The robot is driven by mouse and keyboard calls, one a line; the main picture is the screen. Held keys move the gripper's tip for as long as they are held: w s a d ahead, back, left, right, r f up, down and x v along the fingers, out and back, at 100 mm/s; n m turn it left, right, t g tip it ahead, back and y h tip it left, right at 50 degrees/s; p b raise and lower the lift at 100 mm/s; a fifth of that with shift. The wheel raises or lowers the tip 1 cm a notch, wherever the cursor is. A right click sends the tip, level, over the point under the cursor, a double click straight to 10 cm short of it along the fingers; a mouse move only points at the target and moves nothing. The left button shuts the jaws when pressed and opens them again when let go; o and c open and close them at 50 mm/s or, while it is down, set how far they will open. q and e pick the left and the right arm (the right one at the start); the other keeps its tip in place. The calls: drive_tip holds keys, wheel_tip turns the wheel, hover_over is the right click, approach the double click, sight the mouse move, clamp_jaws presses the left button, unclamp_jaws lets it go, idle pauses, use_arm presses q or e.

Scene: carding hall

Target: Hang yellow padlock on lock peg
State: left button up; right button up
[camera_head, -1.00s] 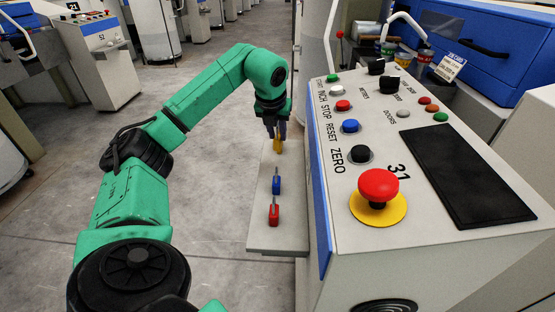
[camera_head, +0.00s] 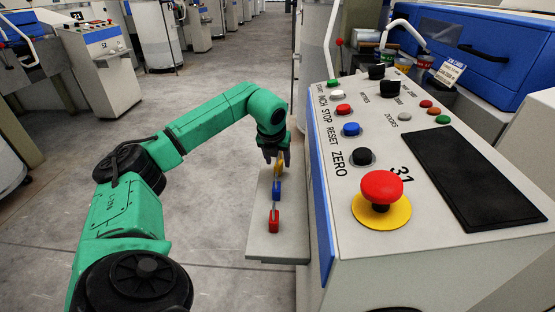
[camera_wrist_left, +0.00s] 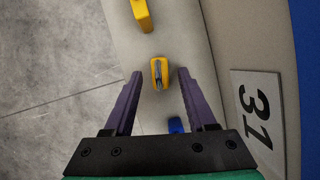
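The yellow padlock (camera_wrist_left: 159,73) shows in the left wrist view with its grey shackle toward the camera. My left gripper (camera_wrist_left: 160,71) is open, its purple fingers on either side of the padlock with a gap at each side. In the head view my left gripper (camera_head: 277,156) is over the pale shelf (camera_head: 262,240), with the yellow padlock (camera_head: 279,171) just below its fingers. A second yellow thing (camera_wrist_left: 140,14) is at the top of the wrist view, cut off; I cannot tell what it is. I cannot make out the lock peg. My right gripper is not in view.
A blue padlock (camera_head: 276,190) and a red padlock (camera_head: 274,224) are on the shelf, nearer me than the yellow one. The control console (camera_head: 340,215) with its red stop button (camera_head: 381,188) stands right beside the shelf. Open floor (camera_head: 215,215) lies to the left.

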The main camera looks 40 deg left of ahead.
use_arm(q)
drive_tip(key=shift+f, duration=0.1)
drive_tip(key=shift+f+b, duration=0.1)
drive_tip(key=shift+b, duration=0.35)
drive_tip(key=p+v, duration=0.3)
drive_tip(key=v, duration=1.1)
drive_tip(key=shift+s+r+p, duration=0.25)
drive_tip(key=shift+r+p, duration=0.1)
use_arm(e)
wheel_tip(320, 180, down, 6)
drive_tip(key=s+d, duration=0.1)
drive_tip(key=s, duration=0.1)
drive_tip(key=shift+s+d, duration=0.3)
